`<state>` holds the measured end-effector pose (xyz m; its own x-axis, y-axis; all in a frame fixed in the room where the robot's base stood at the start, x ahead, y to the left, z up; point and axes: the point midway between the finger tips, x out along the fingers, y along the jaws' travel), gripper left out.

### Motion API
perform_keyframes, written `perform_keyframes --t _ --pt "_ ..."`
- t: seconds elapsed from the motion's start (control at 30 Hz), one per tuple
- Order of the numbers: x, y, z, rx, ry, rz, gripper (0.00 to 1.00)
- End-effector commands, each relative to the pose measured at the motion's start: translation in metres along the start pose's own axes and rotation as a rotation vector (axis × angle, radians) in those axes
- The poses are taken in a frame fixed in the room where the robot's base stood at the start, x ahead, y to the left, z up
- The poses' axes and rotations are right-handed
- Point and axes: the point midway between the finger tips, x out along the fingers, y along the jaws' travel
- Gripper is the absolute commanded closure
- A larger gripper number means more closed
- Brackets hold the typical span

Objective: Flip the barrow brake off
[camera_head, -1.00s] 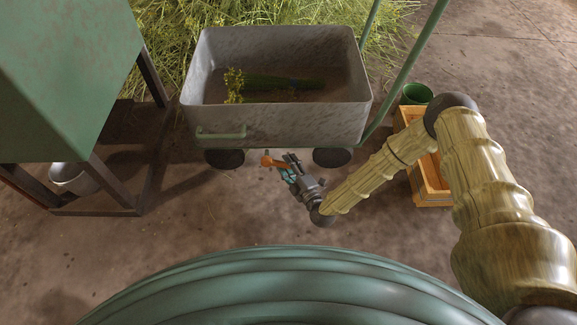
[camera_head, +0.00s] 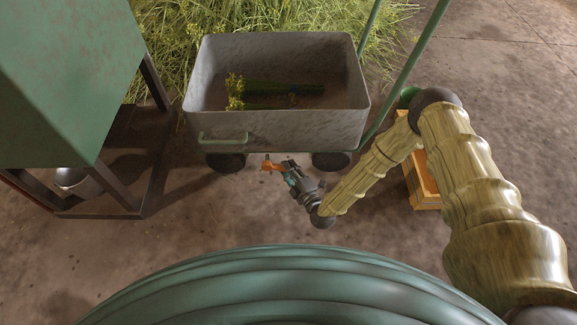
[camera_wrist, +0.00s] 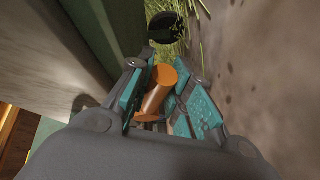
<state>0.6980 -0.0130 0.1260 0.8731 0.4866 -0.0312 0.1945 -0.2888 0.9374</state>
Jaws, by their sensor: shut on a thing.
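The barrow (camera_head: 285,128) is a grey, worn metal tub on dark wheels, with a green handle (camera_head: 222,138) on its near side. The orange brake lever (camera_head: 268,164) sticks out below the tub's near side, between the two near wheels. My gripper (camera_head: 284,168) is at the lever, low in front of the barrow. In the wrist view, the orange lever (camera_wrist: 158,92) lies between the teal finger pads of my gripper (camera_wrist: 160,95), which is shut on it. The lever's base is hidden behind the fingers.
A bundle of green herbs (camera_head: 270,94) lies in the barrow. A green still stand (camera_head: 75,90) with a metal bucket (camera_head: 78,181) is at the left. A wooden crate (camera_head: 424,188) is right of the barrow. Cut grass lies behind. The floor in front is open.

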Motion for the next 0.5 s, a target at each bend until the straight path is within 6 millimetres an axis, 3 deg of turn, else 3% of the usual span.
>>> perform_keyframes --t 0.03,0.5 --pt "0.000 0.007 -0.005 -0.013 0.001 -0.008 1.00" --pt "-0.002 0.018 -0.006 -0.144 -0.028 -0.075 1.00"
